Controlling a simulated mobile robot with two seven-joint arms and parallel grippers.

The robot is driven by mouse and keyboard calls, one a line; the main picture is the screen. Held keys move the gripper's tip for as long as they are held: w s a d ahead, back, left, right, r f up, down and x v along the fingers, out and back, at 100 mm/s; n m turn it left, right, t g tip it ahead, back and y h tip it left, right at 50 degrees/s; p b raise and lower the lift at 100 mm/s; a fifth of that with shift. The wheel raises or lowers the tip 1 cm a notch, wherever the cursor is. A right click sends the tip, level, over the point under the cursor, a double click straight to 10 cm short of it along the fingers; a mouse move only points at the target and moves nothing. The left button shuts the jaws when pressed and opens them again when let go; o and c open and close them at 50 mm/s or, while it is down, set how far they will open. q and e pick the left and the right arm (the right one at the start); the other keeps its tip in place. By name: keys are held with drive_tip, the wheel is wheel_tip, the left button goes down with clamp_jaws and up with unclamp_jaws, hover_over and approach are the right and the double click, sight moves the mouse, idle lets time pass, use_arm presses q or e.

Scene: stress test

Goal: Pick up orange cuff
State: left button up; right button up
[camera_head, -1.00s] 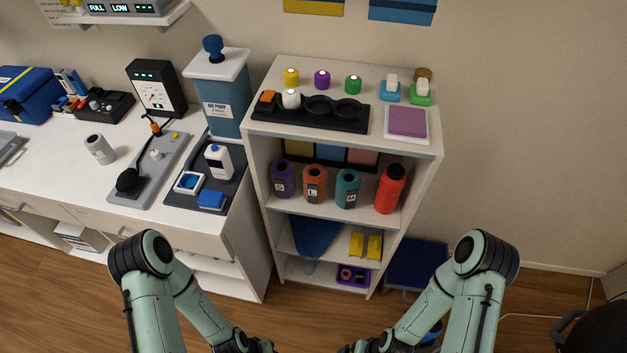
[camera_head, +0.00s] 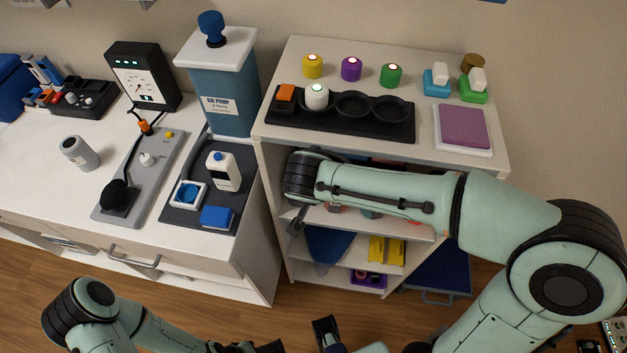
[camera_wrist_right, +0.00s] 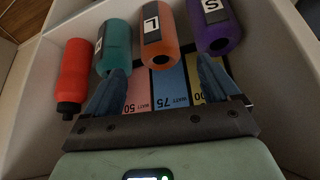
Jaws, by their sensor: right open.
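The orange cuff (camera_wrist_right: 167,45), a cylinder with a white "L" label, is in the right wrist view on a shelf, between a teal cuff (camera_wrist_right: 114,45) and a purple cuff (camera_wrist_right: 222,36). My right gripper (camera_wrist_right: 161,66) is open and empty. Its fingertips lie to either side of the orange cuff's near end, close to the teal and purple cuffs; whether they touch them I cannot tell. In the head view my right forearm hides most of that shelf. My left gripper (camera_head: 326,333) is low at the bottom edge, partly cut off.
A red bottle (camera_wrist_right: 73,75) stands beside the teal cuff. Number cards (camera_wrist_right: 168,90) marked in watts lie by the cuffs. The white shelf unit (camera_head: 470,165) bears a black tray (camera_head: 300,120) and coloured knobs on top. Shelf walls close in the sides.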

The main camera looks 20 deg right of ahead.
drive_tip(key=shift+d+x, duration=0.15)
drive_tip(key=shift+x, duration=3.05)
drive_tip(key=shift+d+x, duration=0.1)
drive_tip(key=shift+x, duration=3.1)
drive_tip(key=shift+w+r, duration=0.1)
drive_tip(key=shift+r, duration=0.05)
drive_tip(key=c, duration=0.9)
